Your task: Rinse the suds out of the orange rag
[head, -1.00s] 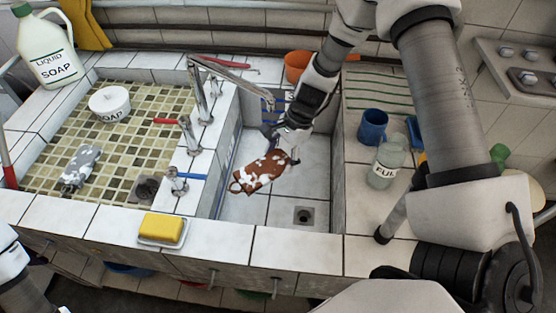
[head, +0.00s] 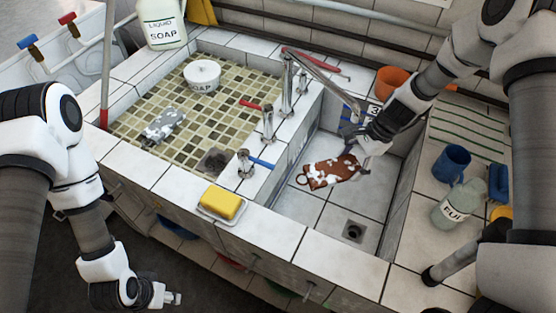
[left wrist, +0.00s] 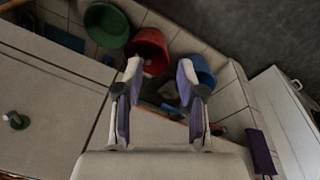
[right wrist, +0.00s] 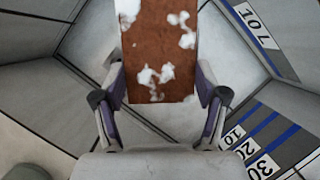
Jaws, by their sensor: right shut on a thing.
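The orange rag (head: 332,172), rust-brown with white suds patches, is in the right basin (head: 310,208). My right gripper (head: 364,148) is shut on it. In the right wrist view the rag (right wrist: 158,50) extends away from between the fingers of my right gripper (right wrist: 160,88). I cannot tell whether its far end touches the basin floor. The tap spout (head: 325,78) reaches over the right basin, behind the rag; no water stream is visible. My left gripper (head: 172,298) is outside the sink at the lower left. Its fingers (left wrist: 160,72) are apart and empty in the left wrist view.
Red (head: 252,103) and blue (head: 262,163) tap handles stand on the divider. The left basin holds a soap tub (head: 202,74) and a grey-white rag (head: 164,126). Yellow soap (head: 221,202) sits on the front ledge. A blue mug (head: 451,163) and jar (head: 460,204) stand right.

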